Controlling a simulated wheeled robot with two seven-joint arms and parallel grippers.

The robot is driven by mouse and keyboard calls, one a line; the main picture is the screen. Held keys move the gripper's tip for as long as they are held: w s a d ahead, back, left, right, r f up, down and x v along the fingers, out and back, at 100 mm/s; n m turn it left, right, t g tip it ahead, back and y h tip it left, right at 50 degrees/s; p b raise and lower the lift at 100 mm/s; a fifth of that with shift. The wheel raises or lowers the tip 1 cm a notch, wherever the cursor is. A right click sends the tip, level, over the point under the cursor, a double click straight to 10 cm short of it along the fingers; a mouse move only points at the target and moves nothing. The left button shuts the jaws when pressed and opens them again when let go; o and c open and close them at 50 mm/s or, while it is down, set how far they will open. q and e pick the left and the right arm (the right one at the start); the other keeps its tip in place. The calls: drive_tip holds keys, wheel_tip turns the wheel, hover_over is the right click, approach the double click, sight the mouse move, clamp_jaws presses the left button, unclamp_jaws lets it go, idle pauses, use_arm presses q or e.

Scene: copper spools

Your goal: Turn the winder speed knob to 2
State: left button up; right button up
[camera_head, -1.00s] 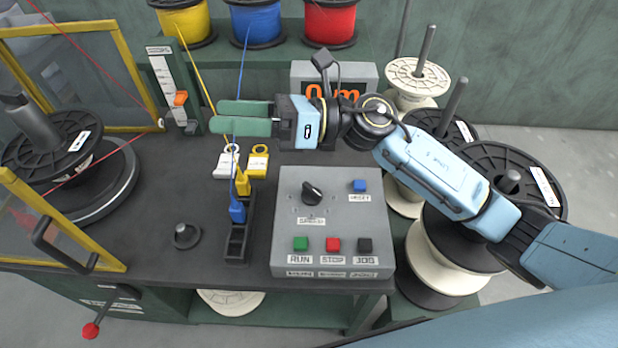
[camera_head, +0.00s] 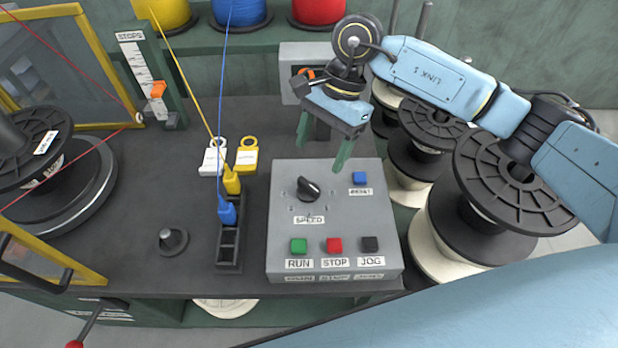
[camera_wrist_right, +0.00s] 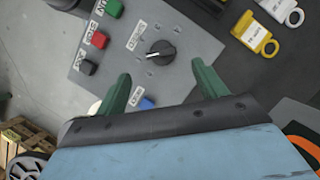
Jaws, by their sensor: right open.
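The black speed knob (camera_head: 308,189) sits on the upper left of the grey control box (camera_head: 380,215), above the SPEED label. It also shows in the right wrist view (camera_wrist_right: 160,53), with a white pointer line; the scale numbers are too small to read. My right gripper (camera_head: 321,158) is open, with green fingers pointing down over the back edge of the box. Its fingers also show in the wrist view (camera_wrist_right: 160,80), one each side of the knob's direction, apart from it and empty. My left gripper is not in view.
The box also carries a blue button (camera_head: 359,178), green RUN (camera_head: 299,246), red STOP (camera_head: 334,245) and black JOG (camera_head: 370,244). Left of it are a rack (camera_head: 229,262) with blue and yellow plugs and two tags. Large spools (camera_head: 515,170) stand at right.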

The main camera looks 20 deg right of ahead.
sight(307, 184)
drive_tip(key=x, duration=0.5)
drive_tip(key=shift+s+a+f, duration=0.1)
drive_tip(key=shift+a+f, duration=0.05)
drive_tip(key=shift+f, duration=0.1)
drive_tip(key=shift+b+x, duration=0.3)
drive_tip(key=shift+x, duration=0.6)
drive_tip(key=shift+a+f, duration=0.15)
drive_tip(key=shift+f, duration=0.2)
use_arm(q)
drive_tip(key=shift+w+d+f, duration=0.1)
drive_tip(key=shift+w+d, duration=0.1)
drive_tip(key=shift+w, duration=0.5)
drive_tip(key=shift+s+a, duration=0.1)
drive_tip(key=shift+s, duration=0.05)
use_arm(e)
drive_tip(key=c, duration=1)
